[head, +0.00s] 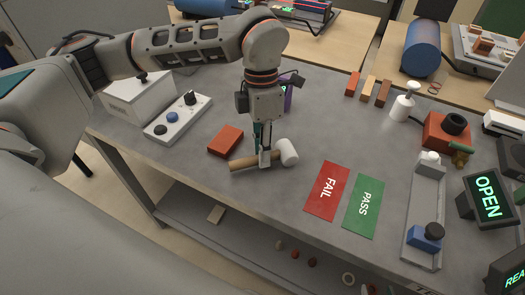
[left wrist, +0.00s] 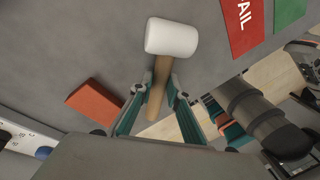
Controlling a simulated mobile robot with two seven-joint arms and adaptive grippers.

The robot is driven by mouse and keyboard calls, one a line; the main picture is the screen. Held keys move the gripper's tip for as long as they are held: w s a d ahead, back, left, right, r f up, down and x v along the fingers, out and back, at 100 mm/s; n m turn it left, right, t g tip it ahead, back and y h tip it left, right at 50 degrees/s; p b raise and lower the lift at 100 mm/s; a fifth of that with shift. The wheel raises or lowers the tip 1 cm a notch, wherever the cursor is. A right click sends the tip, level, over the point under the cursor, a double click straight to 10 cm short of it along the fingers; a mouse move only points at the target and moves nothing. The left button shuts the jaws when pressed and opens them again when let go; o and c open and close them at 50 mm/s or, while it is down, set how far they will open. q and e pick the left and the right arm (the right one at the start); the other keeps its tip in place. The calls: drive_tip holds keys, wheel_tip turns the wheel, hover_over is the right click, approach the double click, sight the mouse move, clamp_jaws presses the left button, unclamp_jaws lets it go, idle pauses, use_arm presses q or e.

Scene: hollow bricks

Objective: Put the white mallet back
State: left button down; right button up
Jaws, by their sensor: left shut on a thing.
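The white mallet has a white head (head: 288,152) and a wooden handle (head: 242,164), which lies level just over or on the grey table. My left gripper (head: 265,158) points down and is shut on the handle near the head. In the left wrist view the white mallet (left wrist: 171,38) shows its head beyond the fingertips. The handle runs back between the two fingers of my left gripper (left wrist: 154,88). I cannot tell whether the mallet touches the table.
A red brick (head: 226,140) lies left of the mallet. The red FAIL card (head: 326,190) and green PASS card (head: 363,206) lie to its right. A white button box (head: 178,118) is at the left. Several bricks (head: 368,89) stand at the back. The table's front edge is close.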

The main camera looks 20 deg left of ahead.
use_arm(q)
drive_tip(key=shift+f, duration=0.15)
drive_tip(key=c, duration=1.9)
unclamp_jaws()
drive_tip(key=shift+p+v, duration=0.35)
drive_tip(key=shift+v, duration=5.75)
